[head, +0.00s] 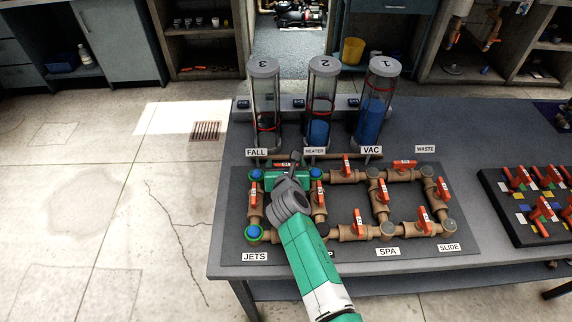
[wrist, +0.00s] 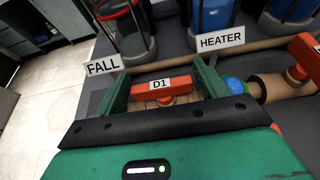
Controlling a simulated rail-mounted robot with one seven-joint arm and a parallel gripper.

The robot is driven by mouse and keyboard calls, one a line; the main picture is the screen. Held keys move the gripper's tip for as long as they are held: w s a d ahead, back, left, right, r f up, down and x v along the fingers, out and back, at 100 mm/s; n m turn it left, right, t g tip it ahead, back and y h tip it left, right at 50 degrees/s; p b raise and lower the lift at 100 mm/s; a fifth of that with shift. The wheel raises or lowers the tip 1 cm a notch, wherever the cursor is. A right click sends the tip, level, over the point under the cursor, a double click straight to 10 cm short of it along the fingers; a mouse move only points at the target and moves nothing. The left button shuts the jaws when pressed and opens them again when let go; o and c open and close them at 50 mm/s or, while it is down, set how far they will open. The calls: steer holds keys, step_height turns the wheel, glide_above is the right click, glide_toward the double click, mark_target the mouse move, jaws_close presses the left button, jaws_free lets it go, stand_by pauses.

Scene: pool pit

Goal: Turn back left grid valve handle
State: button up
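The back left grid valve handle, a red bar marked D1 (wrist: 162,90), lies crosswise in the wrist view below the FALL and HEATER signs. My gripper (wrist: 163,84) is open, with one green finger beyond each end of the bar. The fingers look apart from it, though contact at the right end is hard to judge. In the head view my gripper (head: 287,176) is over the back left of the pipe grid, and my arm hides much of this valve.
Other red-handled valves sit on the brown pipes, one (head: 346,165) just right of my gripper. Three clear cylinders (head: 322,105) stand behind the grid. A second valve board (head: 535,205) is at the right. Blue-capped corners (head: 254,232) flank the left side.

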steer(key=c, duration=0.6)
steer(key=m+h, duration=0.3)
steer(key=shift+a, duration=0.1)
steer(key=shift+m+g+h+b, duration=0.8)
steer(key=shift+m+h, duration=0.6)
steer(key=shift+h, duration=0.4)
steer(key=o, duration=1)
